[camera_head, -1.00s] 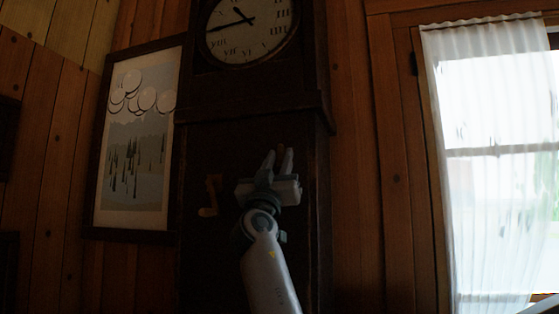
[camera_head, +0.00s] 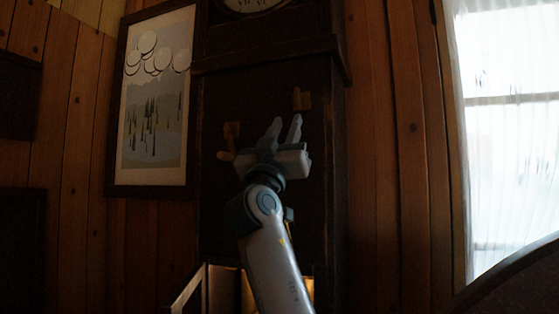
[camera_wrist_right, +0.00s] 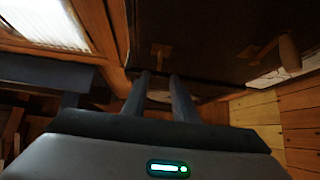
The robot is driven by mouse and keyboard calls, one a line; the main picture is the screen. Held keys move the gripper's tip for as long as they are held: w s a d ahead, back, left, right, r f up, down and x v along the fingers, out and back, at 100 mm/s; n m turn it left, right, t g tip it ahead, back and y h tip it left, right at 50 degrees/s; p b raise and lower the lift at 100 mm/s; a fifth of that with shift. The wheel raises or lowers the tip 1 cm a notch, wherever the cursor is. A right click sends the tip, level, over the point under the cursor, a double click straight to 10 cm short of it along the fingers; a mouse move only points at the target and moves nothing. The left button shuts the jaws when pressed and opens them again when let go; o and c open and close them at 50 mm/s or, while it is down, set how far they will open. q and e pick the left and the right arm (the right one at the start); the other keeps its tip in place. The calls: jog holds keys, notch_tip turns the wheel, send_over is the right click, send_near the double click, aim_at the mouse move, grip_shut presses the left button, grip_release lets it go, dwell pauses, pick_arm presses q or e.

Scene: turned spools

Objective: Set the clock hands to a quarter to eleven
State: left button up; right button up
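The tall dark clock case (camera_head: 325,150) stands against the wall. Only the lower edge of its pale dial (camera_head: 255,5) shows in the head view, and its hands are out of sight. Two brass cranks are on the case front: the left crank (camera_head: 231,138) and the right crank (camera_head: 301,98). Both also show in the right wrist view, the right one (camera_wrist_right: 160,54) near the middle and the left one (camera_wrist_right: 272,50) at the right. My right gripper (camera_head: 286,122) is open and empty, its fingers apart just below the right crank. My left gripper is out of view.
A framed landscape picture (camera_head: 155,100) hangs left of the clock. A bright curtained window (camera_head: 510,130) is at the right. A dark curved edge (camera_head: 515,270) is at lower right, and a lit opening (camera_head: 308,290) shows low behind my arm.

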jog(key=b+v, duration=0.2)
jog(key=v, duration=0.4)
dwell(0.3)
jog(key=shift+f, duration=0.1)
